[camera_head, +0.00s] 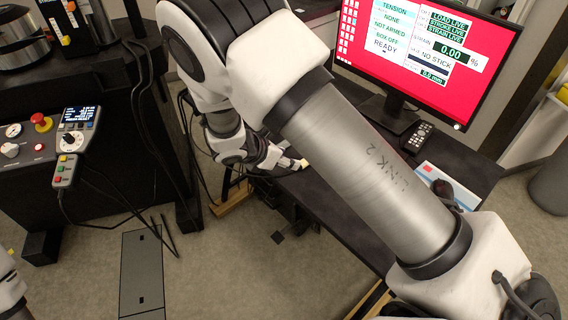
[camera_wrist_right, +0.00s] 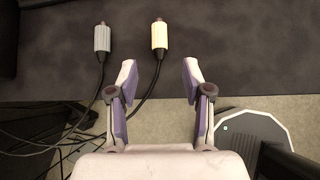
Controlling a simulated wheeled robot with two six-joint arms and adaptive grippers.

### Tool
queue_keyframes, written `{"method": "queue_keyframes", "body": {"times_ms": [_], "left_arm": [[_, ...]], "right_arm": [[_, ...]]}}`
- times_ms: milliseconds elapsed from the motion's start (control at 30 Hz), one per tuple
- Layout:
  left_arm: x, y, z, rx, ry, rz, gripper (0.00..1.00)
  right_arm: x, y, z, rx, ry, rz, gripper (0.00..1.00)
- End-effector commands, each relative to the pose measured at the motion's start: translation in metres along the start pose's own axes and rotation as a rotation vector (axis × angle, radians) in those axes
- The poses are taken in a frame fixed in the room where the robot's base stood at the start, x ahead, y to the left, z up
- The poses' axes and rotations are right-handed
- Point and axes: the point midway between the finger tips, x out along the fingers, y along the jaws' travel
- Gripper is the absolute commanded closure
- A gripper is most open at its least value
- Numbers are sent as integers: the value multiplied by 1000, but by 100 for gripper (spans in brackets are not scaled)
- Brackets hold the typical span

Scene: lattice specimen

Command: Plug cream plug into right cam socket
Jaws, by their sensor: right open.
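The cream plug (camera_wrist_right: 160,36) lies on the dark table top in the right wrist view, its cable running back toward me between my fingers. A small pale bit at the fingertips in the head view (camera_head: 303,163) looks like the same plug. My right gripper (camera_wrist_right: 160,78) is open and empty, its fingers to either side of the cable line and just short of the plug's body. In the head view my right gripper (camera_head: 280,160) is small and partly hidden behind my arm. I cannot make out the right cam socket. My left gripper is not in view.
A grey plug (camera_wrist_right: 102,38) with its own cable lies left of the cream one. A monitor (camera_head: 425,55), a remote (camera_head: 418,137) and a dark mouse-like object (camera_head: 442,188) are on the table. A control box (camera_head: 75,130) hangs by the black machine at left.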

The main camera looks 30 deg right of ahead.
Motion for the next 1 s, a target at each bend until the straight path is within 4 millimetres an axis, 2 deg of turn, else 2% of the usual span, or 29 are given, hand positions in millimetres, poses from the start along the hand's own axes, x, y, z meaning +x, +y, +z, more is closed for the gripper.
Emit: {"method": "queue_keyframes", "body": {"times_ms": [33,333,500,800,833,967,1000], "left_arm": [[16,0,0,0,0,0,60],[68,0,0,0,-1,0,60],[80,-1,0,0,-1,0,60],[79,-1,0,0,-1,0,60],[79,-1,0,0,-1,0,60],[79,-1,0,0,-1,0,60],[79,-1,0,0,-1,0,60]], "right_arm": [[13,-1,-6,2,3,-2,50],[65,-2,-8,6,6,-4,50],[78,-2,-5,5,6,-3,50],[80,-2,-2,3,5,-3,50],[80,-2,-2,3,5,-3,54],[80,-2,-2,3,5,-3,100],[80,-2,-2,3,5,-3,100]]}}
